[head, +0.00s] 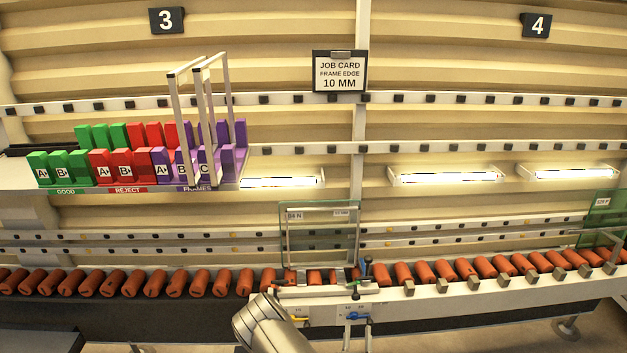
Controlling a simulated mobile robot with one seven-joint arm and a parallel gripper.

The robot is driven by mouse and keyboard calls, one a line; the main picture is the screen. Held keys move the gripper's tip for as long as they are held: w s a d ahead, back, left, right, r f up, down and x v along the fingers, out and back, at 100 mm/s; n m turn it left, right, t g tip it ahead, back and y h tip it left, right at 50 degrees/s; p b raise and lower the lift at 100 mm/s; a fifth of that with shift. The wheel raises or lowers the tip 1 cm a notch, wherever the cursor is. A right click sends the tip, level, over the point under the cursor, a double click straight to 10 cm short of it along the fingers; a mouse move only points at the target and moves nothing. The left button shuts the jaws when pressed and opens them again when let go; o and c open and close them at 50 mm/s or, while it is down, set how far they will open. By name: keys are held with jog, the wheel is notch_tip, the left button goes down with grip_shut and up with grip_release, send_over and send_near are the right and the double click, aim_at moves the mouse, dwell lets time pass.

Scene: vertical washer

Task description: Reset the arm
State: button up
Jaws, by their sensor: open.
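A silver rounded link of my arm (272,326) rises from the bottom edge, left of the middle, in front of the conveyor line. My gripper cannot be made out; nothing past this link shows clearly. Just beyond it, a clear glass pane (320,232) with small labels stands upright on the line. A light frame edge shows at the pane's left and top.
A fixture with a blue lever (355,316) and a yellow one (299,319) sits right of my arm. Orange rollers (425,272) run across. A shelf rack (125,188) holds green, red and purple slots, with upright frames (222,90). A job card (340,72) reads 10 MM.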

jog(key=w+a+f+m+g, duration=0.25)
jog(key=w+m+g, duration=0.25)
jog(key=w+g, duration=0.5)
jog(key=s+a+r+n+g+y, duration=0.1)
jog(key=s+r+g+y, duration=0.1)
jog(key=r, duration=1)
jog(key=s+a+r+n+g+y, duration=0.1)
jog(key=s+r+n, duration=0.1)
jog(key=r, duration=1)
jog(key=s+d+r+n+g+y, duration=0.15)
jog(key=s+r+n, duration=0.25)
jog(key=s+r, duration=0.95)
jog(key=s+d+r+n+g, duration=0.1)
jog(key=s+r, duration=0.2)
jog(key=s, duration=0.6)
jog(key=s+r+n+g+h, duration=0.1)
jog(key=s+r+n, duration=0.1)
jog(key=s, duration=0.7)
jog(key=shift+d+r, duration=0.35)
jog(key=shift+r, duration=0.3)
